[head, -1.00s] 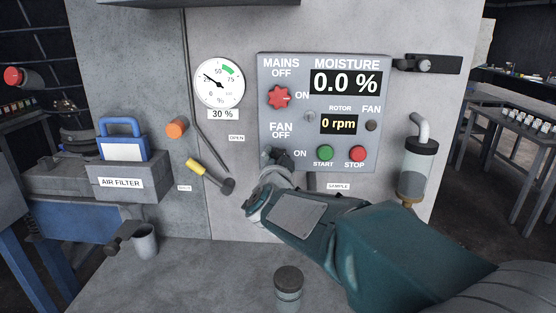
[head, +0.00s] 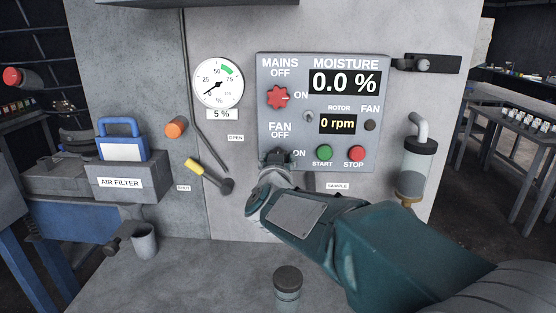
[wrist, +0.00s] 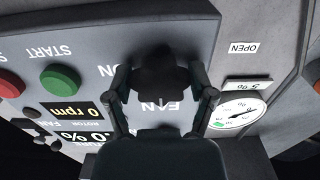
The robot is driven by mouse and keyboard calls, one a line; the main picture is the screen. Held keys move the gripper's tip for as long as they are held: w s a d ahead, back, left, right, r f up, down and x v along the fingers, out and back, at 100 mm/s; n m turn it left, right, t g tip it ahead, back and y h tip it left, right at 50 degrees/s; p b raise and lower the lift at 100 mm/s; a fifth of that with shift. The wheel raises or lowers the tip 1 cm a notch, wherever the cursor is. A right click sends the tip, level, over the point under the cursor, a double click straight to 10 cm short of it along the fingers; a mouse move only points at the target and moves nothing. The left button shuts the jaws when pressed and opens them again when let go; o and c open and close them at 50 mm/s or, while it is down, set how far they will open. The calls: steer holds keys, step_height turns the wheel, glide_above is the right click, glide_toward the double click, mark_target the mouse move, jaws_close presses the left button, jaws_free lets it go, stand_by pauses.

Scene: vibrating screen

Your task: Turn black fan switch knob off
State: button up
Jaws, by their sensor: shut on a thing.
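The black fan switch knob (wrist: 160,75) sits on the grey control panel (wrist: 90,30) beside the FAN lettering. In the wrist view the fingers of my gripper (wrist: 162,90) stand on either side of the knob and are shut on it. In the head view my gripper (head: 276,160) reaches the panel's lower left corner, under the FAN OFF label, and hides most of the knob. The pointer direction of the knob is hard to tell. The round gauge (head: 219,84) has its needle low, and its readout says 5 %.
The red mains knob (head: 278,97) is above the fan knob. The green START button (head: 324,153) and red STOP button (head: 355,153) are to the right. A yellow-handled lever (head: 207,175) and an orange knob (head: 176,127) are to the left. A small jar (head: 287,288) stands below my arm.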

stand_by(0.4)
steer(key=o, duration=1.1)
steer(key=shift+a, duration=0.15)
steer(key=shift+c, duration=0.2)
steer(key=s, duration=1.2)
steer(key=shift+a, duration=0.25)
steer(key=shift+w, duration=0.1)
steer(key=s+d+f+g, duration=0.6)
steer(key=s+d, duration=0.3)
steer(key=s, duration=0.2)
steer(key=s+d+f+g, duration=0.6)
steer(key=s+d, duration=0.3)
steer(key=s, duration=0.2)
steer(key=shift+s+f+y, duration=0.3)
steer(key=shift+f, duration=0.6)
